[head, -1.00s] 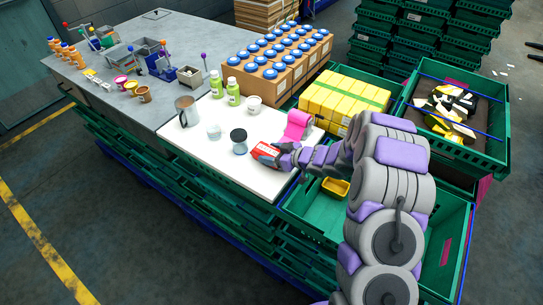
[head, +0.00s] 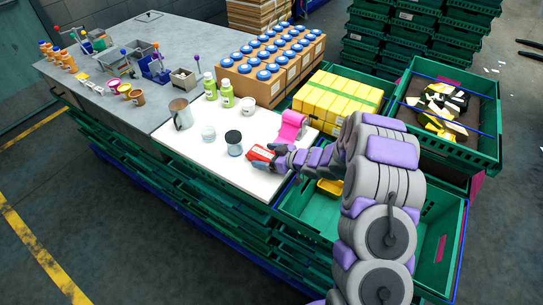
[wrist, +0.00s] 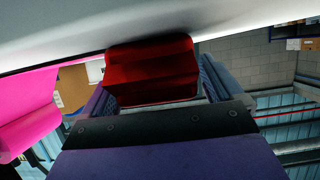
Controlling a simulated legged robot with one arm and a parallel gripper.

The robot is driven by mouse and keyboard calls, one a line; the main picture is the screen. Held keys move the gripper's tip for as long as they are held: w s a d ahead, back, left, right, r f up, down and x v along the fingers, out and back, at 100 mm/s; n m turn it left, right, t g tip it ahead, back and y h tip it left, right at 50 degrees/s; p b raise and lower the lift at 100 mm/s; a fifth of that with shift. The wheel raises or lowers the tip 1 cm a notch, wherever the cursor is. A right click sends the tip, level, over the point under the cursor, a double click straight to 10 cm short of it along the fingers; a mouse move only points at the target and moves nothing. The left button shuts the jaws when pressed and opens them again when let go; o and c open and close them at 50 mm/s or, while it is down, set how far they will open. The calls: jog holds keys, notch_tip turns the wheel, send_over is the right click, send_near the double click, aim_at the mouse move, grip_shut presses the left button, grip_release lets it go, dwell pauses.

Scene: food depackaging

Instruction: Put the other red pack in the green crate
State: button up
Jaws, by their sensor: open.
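A red pack (head: 259,153) with some white on it lies on the white board (head: 185,152) near its right front edge. It fills the middle of the wrist view as a dark red block (wrist: 152,68). My gripper (head: 270,158) is open, with its fingers on either side of the pack. I cannot tell whether they touch it. The green crate (head: 440,240) stands to the right, below the board and partly behind my arm. A small yellow tray (head: 329,187) shows inside it. No second red pack is visible.
A pink sheet (head: 291,126) stands just behind the pack. A dark-lidded jar (head: 233,143) stands to its left. Yellow boxes (head: 337,98) lie behind my arm. Another green crate (head: 485,155) holds black, yellow and white pieces. The board's front left is clear.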

jog(key=shift+f+b, duration=0.2)
jog(key=shift+b, duration=0.3)
jog(key=s+d+r+p, duration=0.2)
jog(key=s+d+r, duration=0.1)
jog(key=shift+d+r, duration=0.2)
jog(key=shift+d, duration=0.05)
jog(key=p+v, duration=0.2)
jog(key=v, duration=1)
